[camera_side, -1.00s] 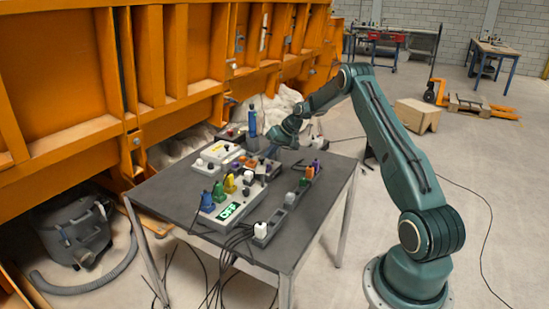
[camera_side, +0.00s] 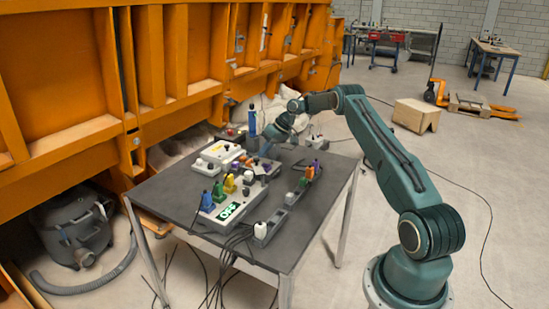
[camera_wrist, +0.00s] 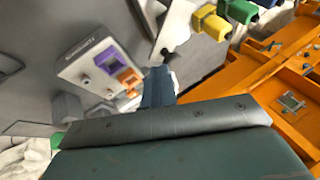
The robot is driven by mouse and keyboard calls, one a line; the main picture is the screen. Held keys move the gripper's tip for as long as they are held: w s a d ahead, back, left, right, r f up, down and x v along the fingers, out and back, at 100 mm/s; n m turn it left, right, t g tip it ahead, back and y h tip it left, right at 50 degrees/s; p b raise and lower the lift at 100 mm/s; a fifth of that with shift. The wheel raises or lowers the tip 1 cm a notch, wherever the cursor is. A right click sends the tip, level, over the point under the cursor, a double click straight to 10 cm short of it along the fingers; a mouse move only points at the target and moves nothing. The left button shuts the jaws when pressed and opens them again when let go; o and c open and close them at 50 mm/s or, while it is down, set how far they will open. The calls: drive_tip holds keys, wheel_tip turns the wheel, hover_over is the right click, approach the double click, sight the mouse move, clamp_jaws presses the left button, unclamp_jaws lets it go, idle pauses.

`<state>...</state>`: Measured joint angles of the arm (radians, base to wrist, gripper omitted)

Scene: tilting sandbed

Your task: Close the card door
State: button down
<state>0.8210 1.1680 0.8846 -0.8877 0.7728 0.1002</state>
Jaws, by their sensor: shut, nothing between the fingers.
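My gripper (camera_side: 265,153) points down over the far part of the table, close beside a small grey unit (camera_side: 262,167). In the wrist view the shut, empty fingers (camera_wrist: 158,78) reach toward a light grey box (camera_wrist: 98,65) with a label, a purple connector (camera_wrist: 107,55) and an orange connector (camera_wrist: 128,77). The fingertips lie near that box's right edge; I cannot tell whether they touch it. I cannot make out the card door or its angle for certain; my gripper body hides the lower half of the wrist view.
A control panel with a green-lit display (camera_side: 228,211) and blue, green and yellow plugs stands on the dark table (camera_side: 180,193). A blue upright part (camera_side: 252,124) stands behind. The table's left front is clear.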

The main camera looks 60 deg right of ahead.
sight(257, 159)
drive_tip(key=shift+w+a, duration=0.7)
drive_tip(key=shift+w, duration=0.3)
drive_tip(key=shift+w+a, duration=0.7)
drive_tip(key=shift+a, duration=0.3)
drive_tip(key=shift+s, duration=0.2)
idle(0.4)
drive_tip(key=shift+s+f, duration=0.15)
drive_tip(key=shift+s, duration=0.7)
drive_tip(key=v, duration=1.4)
drive_tip(key=shift+w+r, duration=0.15)
drive_tip(key=shift+r, duration=0.25)
